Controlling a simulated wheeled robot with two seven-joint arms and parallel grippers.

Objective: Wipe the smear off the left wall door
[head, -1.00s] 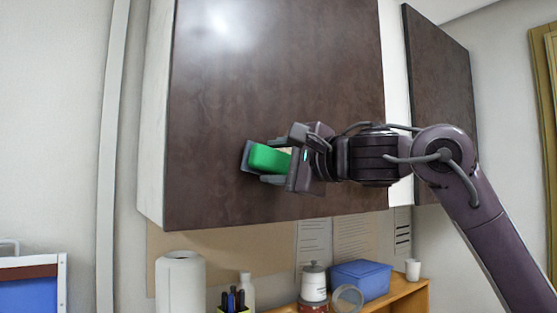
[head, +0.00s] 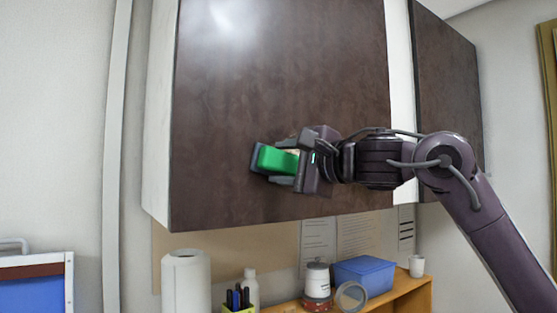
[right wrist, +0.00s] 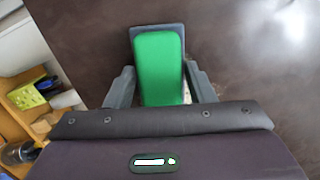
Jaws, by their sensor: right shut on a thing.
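The left wall door (head: 290,75) is a dark brown cabinet front filling the middle of the head view. My right gripper (head: 285,165) is shut on a green block with a grey pad (head: 277,159), at the lower middle of the door. In the right wrist view the green block (right wrist: 160,68) sits between the fingers, its grey pad at or very close to the door face; contact is not certain. A pale beige patch (head: 293,151) shows beside the block, perhaps the smear, mostly hidden by the gripper. My left gripper is not in view.
A second dark door (head: 447,95) hangs to the right. Below stand a paper towel roll (head: 184,282), a white bottle (head: 250,285), a pen holder (head: 238,300), a jar (head: 317,283) and a blue box (head: 363,275) on a wooden shelf (head: 412,288). The upper door is clear.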

